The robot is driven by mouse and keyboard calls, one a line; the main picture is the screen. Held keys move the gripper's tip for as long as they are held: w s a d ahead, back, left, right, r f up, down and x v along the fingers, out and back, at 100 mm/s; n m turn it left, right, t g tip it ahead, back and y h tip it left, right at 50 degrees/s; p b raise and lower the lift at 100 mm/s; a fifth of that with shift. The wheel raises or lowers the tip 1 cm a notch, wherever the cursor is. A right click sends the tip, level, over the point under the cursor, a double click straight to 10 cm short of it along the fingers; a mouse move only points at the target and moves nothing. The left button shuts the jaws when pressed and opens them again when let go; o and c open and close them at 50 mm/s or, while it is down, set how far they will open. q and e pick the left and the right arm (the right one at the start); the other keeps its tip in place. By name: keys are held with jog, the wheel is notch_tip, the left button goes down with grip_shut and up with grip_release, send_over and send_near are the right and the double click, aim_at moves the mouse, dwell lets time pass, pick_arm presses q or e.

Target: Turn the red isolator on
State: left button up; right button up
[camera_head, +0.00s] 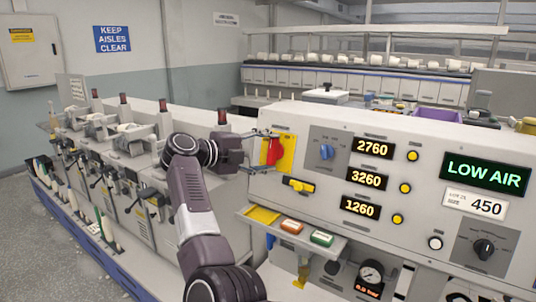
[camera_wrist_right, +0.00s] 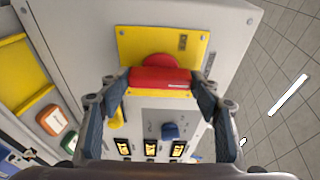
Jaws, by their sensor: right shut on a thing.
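The red isolator (camera_head: 273,151) is a red rotary handle on a yellow plate (camera_head: 289,147), at the left end of the grey control panel's front. In the head view its handle looks roughly upright, partly covered by my fingers. My right gripper (camera_head: 267,153) reaches it from the left. In the right wrist view the red handle (camera_wrist_right: 160,78) lies across between the two fingertips of my right gripper (camera_wrist_right: 162,85), which is shut on it. The yellow plate (camera_wrist_right: 190,45) shows behind the handle. I cannot read its on and off marks. My left gripper is out of view.
A blue knob (camera_head: 326,152) sits right of the isolator, and a yellow-and-black switch (camera_head: 298,185) below it. Orange (camera_head: 291,226) and green (camera_head: 321,238) buttons are on a ledge below. Lit displays and a "LOW AIR" screen (camera_head: 486,173) are further right. A spindle machine stands left.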

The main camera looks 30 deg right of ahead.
jog(key=shift+f, duration=0.15)
dwell(0.3)
jog(key=o, duration=1.2)
jog(key=shift+c, duration=0.2)
